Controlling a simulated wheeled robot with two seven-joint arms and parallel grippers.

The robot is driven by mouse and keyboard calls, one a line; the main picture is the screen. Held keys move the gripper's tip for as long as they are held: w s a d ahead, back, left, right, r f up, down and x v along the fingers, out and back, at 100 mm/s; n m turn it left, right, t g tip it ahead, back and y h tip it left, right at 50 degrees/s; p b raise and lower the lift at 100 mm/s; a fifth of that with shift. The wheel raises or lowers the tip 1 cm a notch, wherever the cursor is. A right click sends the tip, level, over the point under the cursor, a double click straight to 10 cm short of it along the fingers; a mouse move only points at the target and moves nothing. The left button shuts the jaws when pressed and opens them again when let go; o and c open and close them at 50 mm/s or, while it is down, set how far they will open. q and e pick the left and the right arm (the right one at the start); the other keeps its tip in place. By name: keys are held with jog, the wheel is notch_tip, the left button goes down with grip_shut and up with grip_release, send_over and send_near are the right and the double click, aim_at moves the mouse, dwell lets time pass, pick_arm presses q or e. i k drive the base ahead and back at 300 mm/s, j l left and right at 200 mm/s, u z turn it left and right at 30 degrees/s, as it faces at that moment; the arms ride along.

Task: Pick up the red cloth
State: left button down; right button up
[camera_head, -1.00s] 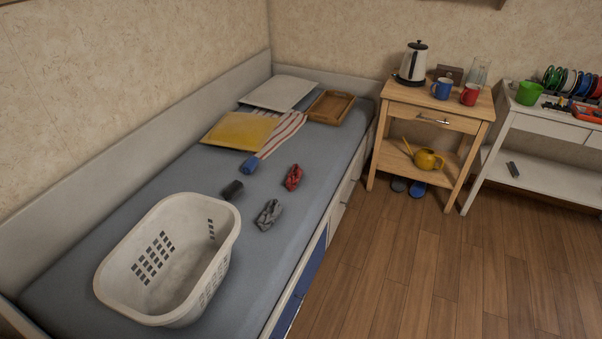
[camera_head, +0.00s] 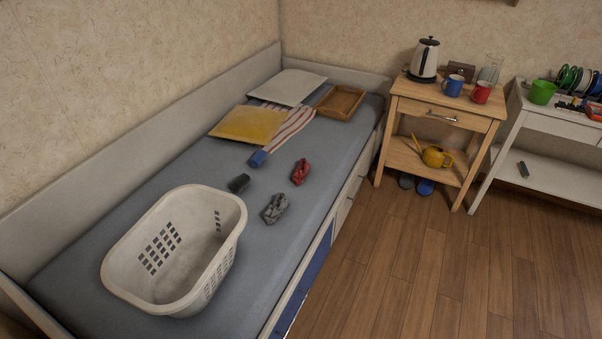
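A crumpled red cloth (camera_head: 300,172) lies on the grey mattress of the bed (camera_head: 205,165), near the bed's right edge. A crumpled grey cloth (camera_head: 275,208) lies just in front of it. A dark rolled cloth (camera_head: 239,183) and a small blue rolled item (camera_head: 257,158) lie to its left. Nothing covers the red cloth. Neither of my grippers shows in the head view.
A white laundry basket (camera_head: 128,285) stands on the near part of the bed. Cushions (camera_head: 248,124), a striped cloth (camera_head: 291,127) and a wooden tray (camera_head: 340,102) lie at the far end. A wooden side table (camera_head: 446,116) stands right of the bed. Floor (camera_head: 420,270) beside the bed is clear.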

aim_at(302, 169)
jog(key=i+l+u, duration=0.25)
jog(key=l+u, duration=0.25)
jog(key=l, duration=0.15)
jog(key=i+l+u, duration=0.1)
jog(key=l+u, duration=0.15)
jog(key=l, duration=0.15)
jog(key=l+u, duration=0.25)
jog(key=l, duration=0.15)
jog(key=i, duration=0.05)
